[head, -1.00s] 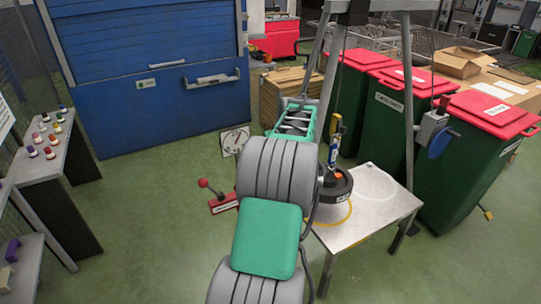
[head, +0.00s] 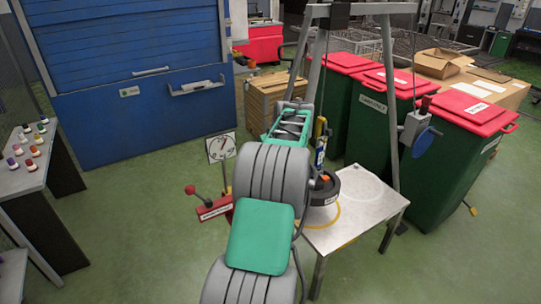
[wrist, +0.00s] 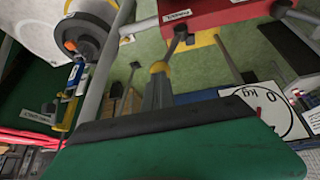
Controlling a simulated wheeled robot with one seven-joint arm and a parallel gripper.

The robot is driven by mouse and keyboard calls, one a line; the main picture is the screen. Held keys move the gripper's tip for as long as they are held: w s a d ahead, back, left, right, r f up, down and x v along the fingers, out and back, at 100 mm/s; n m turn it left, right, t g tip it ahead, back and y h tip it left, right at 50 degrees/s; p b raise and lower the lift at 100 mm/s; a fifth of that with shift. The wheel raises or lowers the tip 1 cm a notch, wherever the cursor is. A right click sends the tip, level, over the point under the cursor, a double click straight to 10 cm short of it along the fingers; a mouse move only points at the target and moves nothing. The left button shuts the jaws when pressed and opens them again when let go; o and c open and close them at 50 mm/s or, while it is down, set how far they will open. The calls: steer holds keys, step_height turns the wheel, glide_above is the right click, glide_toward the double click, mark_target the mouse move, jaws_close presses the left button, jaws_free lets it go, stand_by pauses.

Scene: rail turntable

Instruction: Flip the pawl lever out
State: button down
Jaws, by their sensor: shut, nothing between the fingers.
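A red block (head: 214,208) with a label and a red ball-ended lever (head: 190,189) stands left of my arm in the head view. The ball is at the block's upper left. I cannot tell for certain that this is the pawl lever. In the wrist view the red block (wrist: 222,12) is at the top, with a dark rod (wrist: 176,42) coming down from it. My gripper (wrist: 160,68) points towards the rod, its yellow-tipped fingers shut and empty. The tips overlap the rod's lower end in the picture; I cannot tell whether they touch. My arm hides the gripper in the head view.
A dial (head: 221,147) stands behind the red block. A metal table (head: 348,226) carries a dark round weight (head: 325,190) beneath a grey frame. A box with a blue wheel (head: 424,143) is on the frame's right leg. Green bins (head: 460,170) stand right.

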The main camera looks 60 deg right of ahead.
steer(key=shift+a+f, duration=0.15)
steer(key=shift+f, duration=0.1)
steer(key=s+r, duration=0.6)
steer(key=r, duration=0.5)
steer(key=shift+a, duration=0.45)
steer(key=shift+f, duration=0.1)
